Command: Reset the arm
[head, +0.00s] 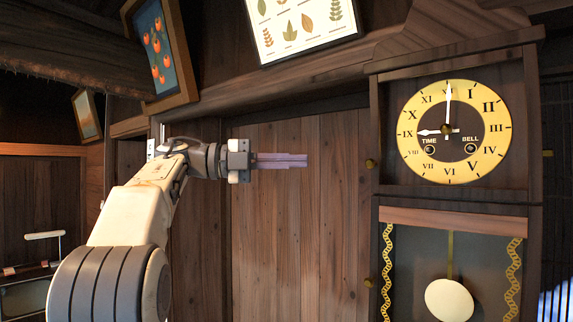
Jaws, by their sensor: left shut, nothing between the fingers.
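My left arm comes up from the lower left of the head view and bends to the right at its wrist. My left gripper (296,160) points right, level, with its fingers together and nothing between them. It is in front of the wooden plank wall, left of the tall clock (384,199), and looks apart from it. My right gripper is not in this view.
The clock has a yellow dial (413,112) with white hands and a round pale pendulum (449,300) below. Framed pictures (302,26) hang above. A shelf with small items (42,235) stands at the lower left. The plank wall (300,240) below my gripper is bare.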

